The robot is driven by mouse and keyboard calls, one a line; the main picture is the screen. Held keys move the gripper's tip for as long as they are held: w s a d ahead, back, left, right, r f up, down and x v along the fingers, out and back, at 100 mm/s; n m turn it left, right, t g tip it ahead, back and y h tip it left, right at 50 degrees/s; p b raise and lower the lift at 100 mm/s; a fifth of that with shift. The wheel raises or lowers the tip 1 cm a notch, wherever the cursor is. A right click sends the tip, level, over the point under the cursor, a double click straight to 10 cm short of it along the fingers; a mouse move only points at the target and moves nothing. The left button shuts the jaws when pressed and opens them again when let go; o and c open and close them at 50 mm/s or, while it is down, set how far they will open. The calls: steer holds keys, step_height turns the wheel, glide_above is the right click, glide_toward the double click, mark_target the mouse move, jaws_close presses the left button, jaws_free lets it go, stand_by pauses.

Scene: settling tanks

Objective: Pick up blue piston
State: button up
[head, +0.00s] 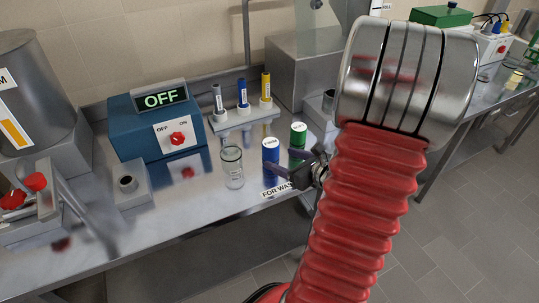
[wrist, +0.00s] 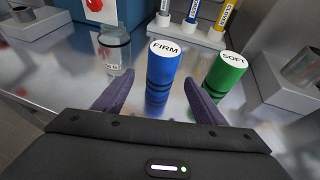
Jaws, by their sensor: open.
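A blue cylinder with a white top marked FIRM (head: 271,152) stands upright on the metal bench; it also shows in the wrist view (wrist: 162,82). A slimmer blue piece (head: 242,92) stands in a rack behind, between a grey and a yellow one; its lower part shows in the wrist view (wrist: 192,12). I cannot tell by shape alone which is called the piston. My gripper (head: 296,170) is open, close to the FIRM cylinder. In the wrist view its purple fingers (wrist: 157,90) stand apart on either side of that cylinder, with nothing visibly gripped.
A green cylinder marked SOFT (wrist: 226,74) stands close right of the right finger. A clear glass jar (head: 232,168) stands left. The rack (head: 228,122) and a blue switch box reading OFF (head: 130,128) stand behind. The bench's front edge is near.

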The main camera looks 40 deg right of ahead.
mark_target(276, 157)
steer(key=shift+x, duration=3.05)
steer(key=shift+x, duration=2.6)
steer(key=shift+c, duration=0.6)
steer(key=c, duration=1.2)
